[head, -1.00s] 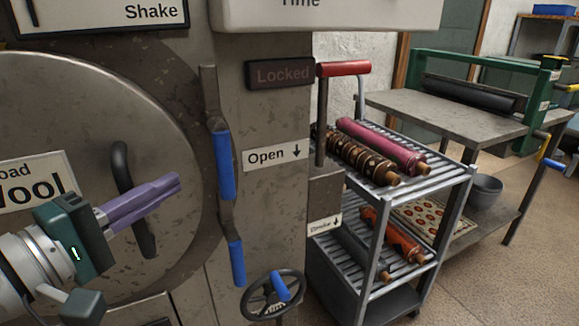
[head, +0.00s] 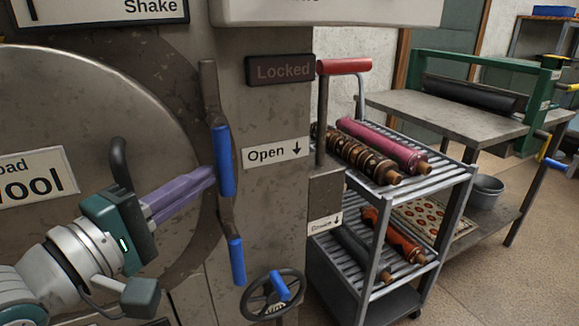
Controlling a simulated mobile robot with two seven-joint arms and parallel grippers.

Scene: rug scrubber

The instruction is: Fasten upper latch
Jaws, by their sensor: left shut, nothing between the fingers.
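The upper latch (head: 223,160) is a blue-handled lever on a grey metal bar at the right edge of the round machine door (head: 120,95). Its blue grip points down, beside the "Open" label with a down arrow. A lower latch (head: 237,261) with a similar blue grip hangs below it. My left gripper (head: 212,174) is shut and empty, its purple fingers pointing right. Its fingertips are at the left side of the upper latch's blue grip; I cannot tell whether they touch it. My right gripper is not in view.
A dark "Locked" sign (head: 280,70) is above the "Open" label (head: 275,152). A handwheel (head: 272,295) is below the latches. A black door handle (head: 121,163) is behind my left gripper. A red-handled lever (head: 343,67) and a roller cart (head: 455,185) stand to the right.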

